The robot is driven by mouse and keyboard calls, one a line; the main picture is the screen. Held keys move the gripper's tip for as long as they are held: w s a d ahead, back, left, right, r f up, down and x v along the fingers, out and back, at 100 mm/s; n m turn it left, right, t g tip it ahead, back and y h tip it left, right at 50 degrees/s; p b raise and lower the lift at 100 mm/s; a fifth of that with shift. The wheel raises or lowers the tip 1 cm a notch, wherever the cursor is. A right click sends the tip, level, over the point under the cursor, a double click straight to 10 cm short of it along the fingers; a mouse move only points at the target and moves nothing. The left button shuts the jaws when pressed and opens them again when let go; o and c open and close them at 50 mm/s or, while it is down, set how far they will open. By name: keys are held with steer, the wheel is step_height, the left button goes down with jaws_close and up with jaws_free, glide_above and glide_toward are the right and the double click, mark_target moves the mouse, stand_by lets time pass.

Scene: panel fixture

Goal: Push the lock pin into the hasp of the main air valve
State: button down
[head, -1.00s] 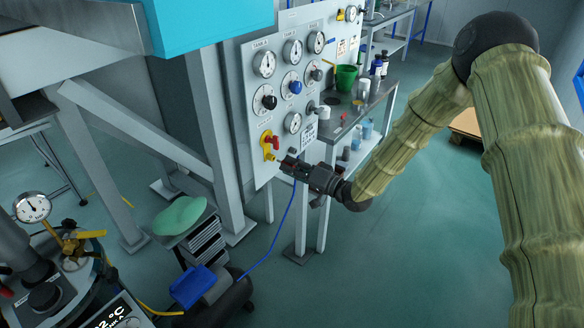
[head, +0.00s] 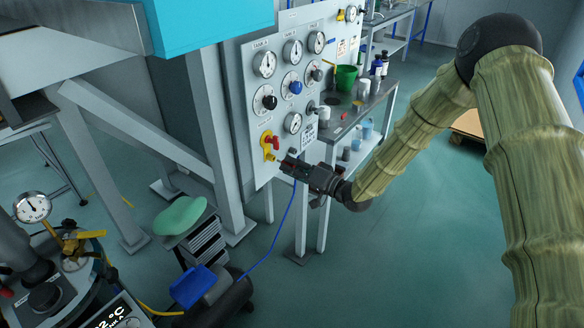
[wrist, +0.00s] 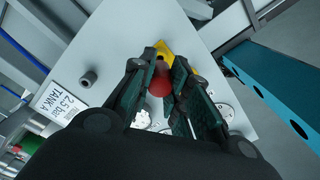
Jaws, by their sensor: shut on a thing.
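The main air valve is a yellow plate with a hasp (head: 267,147) and a red handle (head: 275,142), low on the left part of the grey panel. In the wrist view the yellow plate (wrist: 181,61) and the red handle (wrist: 160,84) show past and between my fingers. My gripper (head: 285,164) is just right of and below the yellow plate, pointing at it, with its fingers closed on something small. This is likely the lock pin, but my fingers hide most of it. I cannot tell whether its tip touches the hasp.
The panel (head: 257,90) carries several gauges and knobs above the valve. A dark round stub (wrist: 89,78) and a TANK A label (wrist: 50,104) lie beside my fingers. A shelf of bottles and cups (head: 350,118) stands behind, right of the panel. Open floor lies below.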

mark_target(283, 162)
steer(key=shift+b+x, duration=0.35)
steer(key=shift+x, duration=1.35)
stand_by(0.4)
steer(key=c, duration=1.3)
jaws_free()
steer(key=shift+d, duration=0.15)
steer(key=v, duration=1.2)
steer(key=s+d+f+m+g+h, duration=0.1)
steer(key=s+d+f+g+h, duration=0.2)
steer(key=s+f, duration=0.75)
steer(key=s+d+f+g+h, duration=0.15)
steer(key=s+f+h, duration=0.55)
steer(key=f, duration=0.7)
steer(key=s+d+f+g+h, duration=0.1)
steer(key=s+d+f+g, duration=0.1)
steer(key=s, duration=0.7)
steer(key=s+d+f+g+h, duration=0.2)
steer(key=s+d, duration=0.3)
steer(key=s, duration=0.5)
steer(key=s+d+f+n+g+h, duration=0.1)
steer(key=s+d+f+g, duration=0.1)
steer(key=s, duration=0.8)
steer(key=shift+d+f+h, duration=0.3)
steer(key=shift+d+f, duration=0.15)
steer(key=shift+d, duration=0.45)
